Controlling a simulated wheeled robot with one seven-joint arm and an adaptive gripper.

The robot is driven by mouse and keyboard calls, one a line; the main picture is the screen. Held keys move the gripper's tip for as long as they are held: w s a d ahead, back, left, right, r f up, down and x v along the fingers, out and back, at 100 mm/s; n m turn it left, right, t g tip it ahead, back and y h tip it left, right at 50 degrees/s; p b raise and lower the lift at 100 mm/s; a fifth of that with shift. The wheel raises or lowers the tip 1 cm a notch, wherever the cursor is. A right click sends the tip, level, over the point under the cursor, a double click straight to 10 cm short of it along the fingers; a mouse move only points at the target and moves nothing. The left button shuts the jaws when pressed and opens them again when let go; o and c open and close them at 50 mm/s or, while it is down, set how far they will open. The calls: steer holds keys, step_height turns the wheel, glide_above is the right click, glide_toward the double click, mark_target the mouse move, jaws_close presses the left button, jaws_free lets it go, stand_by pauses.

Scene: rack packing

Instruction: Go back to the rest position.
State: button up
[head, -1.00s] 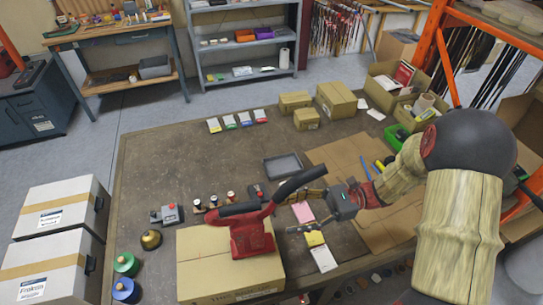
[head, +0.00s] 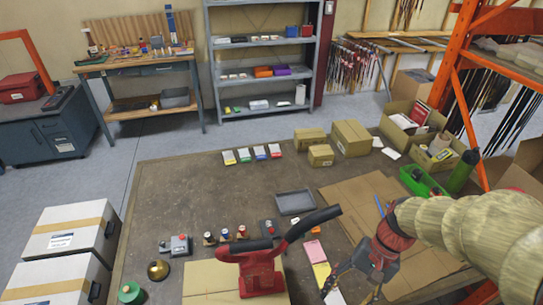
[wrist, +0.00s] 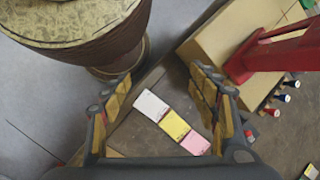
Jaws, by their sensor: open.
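My gripper (head: 352,284) is open and empty above the near right part of the workbench (head: 170,200). White, yellow (wrist: 161,113) and pink (wrist: 195,143) cards lie in a row below the fingers; the pink card (head: 314,251) also shows in the head view. A red tape dispenser (head: 258,272) sits on a cardboard box (head: 205,277) left of my gripper.
A grey tray (head: 295,202), several small cards (head: 260,153) and closed cartons (head: 350,137) stand farther back. An orange rack (head: 459,80) rises at the right. White boxes (head: 70,228) stand left of the bench. The bench's left middle is clear.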

step_height(320, 180, up, 17)
steer(key=d+n+t+h, duration=0.1)
steer(key=n+t+h, duration=0.3)
steer(key=t, duration=0.4)
steer(key=shift+s+r+n, duration=0.2)
steer(key=shift+n, duration=0.7)
